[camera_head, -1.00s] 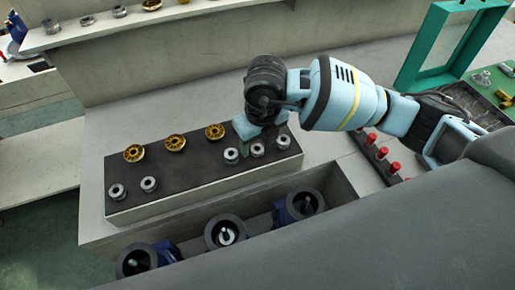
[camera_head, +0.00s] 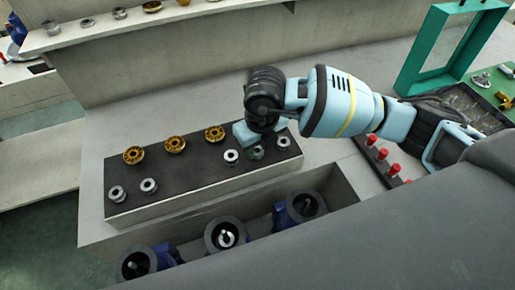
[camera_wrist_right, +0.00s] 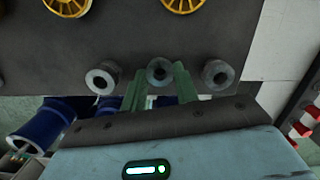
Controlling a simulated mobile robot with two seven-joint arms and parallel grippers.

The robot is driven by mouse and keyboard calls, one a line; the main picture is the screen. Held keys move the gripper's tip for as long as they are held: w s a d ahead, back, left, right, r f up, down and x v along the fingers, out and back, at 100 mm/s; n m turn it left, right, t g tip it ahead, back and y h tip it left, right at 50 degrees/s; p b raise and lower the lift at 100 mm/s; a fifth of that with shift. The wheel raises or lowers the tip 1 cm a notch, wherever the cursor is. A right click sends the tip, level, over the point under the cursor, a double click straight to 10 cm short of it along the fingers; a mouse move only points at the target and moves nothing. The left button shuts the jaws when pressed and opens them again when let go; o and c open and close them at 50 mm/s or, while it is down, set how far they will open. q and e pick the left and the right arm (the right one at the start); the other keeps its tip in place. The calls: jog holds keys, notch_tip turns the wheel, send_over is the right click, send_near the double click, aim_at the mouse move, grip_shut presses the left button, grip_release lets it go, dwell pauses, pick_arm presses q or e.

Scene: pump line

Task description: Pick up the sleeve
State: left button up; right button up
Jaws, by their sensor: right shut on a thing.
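Several grey metal sleeves stand on the dark top of a raised block (camera_head: 200,178). Three are in a group at its right: a left one (camera_head: 231,156), a middle one (camera_head: 257,153) and a right one (camera_head: 284,143). In the right wrist view the green fingers of my right gripper (camera_wrist_right: 160,82) lie on either side of the middle sleeve (camera_wrist_right: 159,71), shut on it. The left sleeve (camera_wrist_right: 102,78) and right sleeve (camera_wrist_right: 217,74) stand just outside the fingers. In the head view my right gripper's fingers are mostly hidden. My left gripper is not in view.
Gold wheels (camera_head: 175,144) stand behind the sleeves on the block. Blue pump housings (camera_head: 226,235) with round openings sit in a recess in front. Red-topped pieces (camera_head: 371,140) and a green frame (camera_head: 425,60) are at the right. A shelf with parts runs along the back.

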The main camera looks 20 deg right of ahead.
jog(key=shift+r, duration=0.1)
jog(key=shift+r, duration=0.45)
notch_tip(320, 180, up, 2)
jog(key=shift+w+r, duration=0.1)
jog(key=shift+a+r, duration=0.1)
jog(key=shift+a, duration=0.55)
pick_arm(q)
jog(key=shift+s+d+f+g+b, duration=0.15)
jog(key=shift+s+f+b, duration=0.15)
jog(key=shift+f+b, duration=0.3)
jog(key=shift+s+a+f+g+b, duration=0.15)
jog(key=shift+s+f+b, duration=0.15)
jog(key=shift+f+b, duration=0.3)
pick_arm(e)
jog(key=a, duration=0.5)
jog(key=s+a+r, duration=0.1)
jog(key=a, duration=0.3)
jog(key=s+a, duration=0.1)
jog(key=a, duration=0.4)
jog(key=shift+a+r, duration=0.25)
jog(key=shift+a, duration=0.05)
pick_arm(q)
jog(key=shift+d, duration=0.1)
pick_arm(e)
jog(key=shift+d, duration=0.1)
